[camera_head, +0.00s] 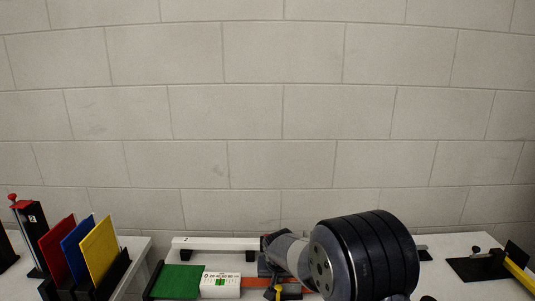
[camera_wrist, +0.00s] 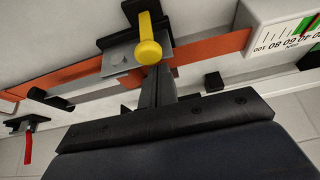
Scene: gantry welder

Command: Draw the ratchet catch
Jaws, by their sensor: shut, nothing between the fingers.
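A yellow knob with a short stem (camera_wrist: 148,50) stands on a grey metal plate and black mount (camera_wrist: 121,52) over an orange strap (camera_wrist: 212,49). I take it for the ratchet catch but cannot be sure. In the head view my arm hides most of this area.
A white box with a printed scale (camera_wrist: 285,22) sits along the strap, beside a green panel (camera_head: 180,282). A red lever (camera_wrist: 28,148) shows at lower left. Red, blue and yellow plates (camera_head: 80,252) stand in a rack. A black plate (camera_head: 475,268) lies at the right.

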